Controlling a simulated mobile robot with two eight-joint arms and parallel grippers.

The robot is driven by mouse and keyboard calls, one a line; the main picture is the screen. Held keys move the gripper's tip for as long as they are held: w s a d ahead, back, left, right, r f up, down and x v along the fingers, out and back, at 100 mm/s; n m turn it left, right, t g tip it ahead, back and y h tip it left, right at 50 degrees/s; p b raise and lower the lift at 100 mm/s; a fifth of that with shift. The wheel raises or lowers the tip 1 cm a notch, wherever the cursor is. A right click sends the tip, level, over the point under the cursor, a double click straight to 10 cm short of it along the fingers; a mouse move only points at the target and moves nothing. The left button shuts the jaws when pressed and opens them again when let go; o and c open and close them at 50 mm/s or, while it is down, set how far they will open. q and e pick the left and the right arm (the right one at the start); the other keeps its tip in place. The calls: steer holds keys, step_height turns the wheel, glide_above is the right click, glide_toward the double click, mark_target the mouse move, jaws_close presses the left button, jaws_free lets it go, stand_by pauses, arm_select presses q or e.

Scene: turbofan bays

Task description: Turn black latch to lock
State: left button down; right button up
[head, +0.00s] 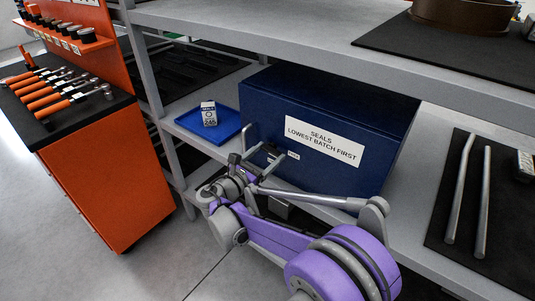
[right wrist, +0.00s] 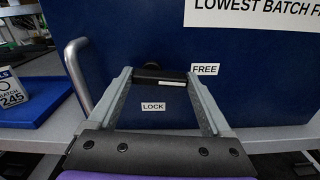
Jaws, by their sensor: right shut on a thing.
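The black latch (right wrist: 158,74) is on the front of the dark blue box (head: 340,105). In the right wrist view it lies level between my fingers, with a white strip near its right end. The FREE label (right wrist: 205,69) is just past its right end, and the LOCK label (right wrist: 153,106) is below it. My right gripper (right wrist: 159,78) is shut on the latch, one finger at each end. In the head view my right gripper (head: 267,157) is at the box's lower left front, and its fingers partly hide the latch. My left gripper is not in view.
A metal handle (right wrist: 77,75) stands out from the box left of the latch. A blue tray (head: 222,133) with a small white box (head: 209,113) is on the shelf to the left. Metal rods (head: 482,202) lie on a dark mat at right. An upper shelf (head: 300,30) overhangs the box.

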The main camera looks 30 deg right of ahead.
steer(key=shift+w+a+f+m+p, duration=0.1)
steer(key=shift+w+f+m+p, duration=0.2)
steer(key=shift+m, duration=2.45)
steer(key=shift+a+f+m+p, duration=0.1)
steer(key=shift+m+p, duration=0.3)
steer(key=shift+m, duration=2.4)
steer(key=shift+w+f+m+p, duration=0.15)
steer(key=shift+m+p, duration=0.2)
steer(key=shift+m, duration=2.7)
steer(key=o, duration=1.2)
steer(key=shift+c, duration=0.2)
steer(key=shift+a, duration=0.1)
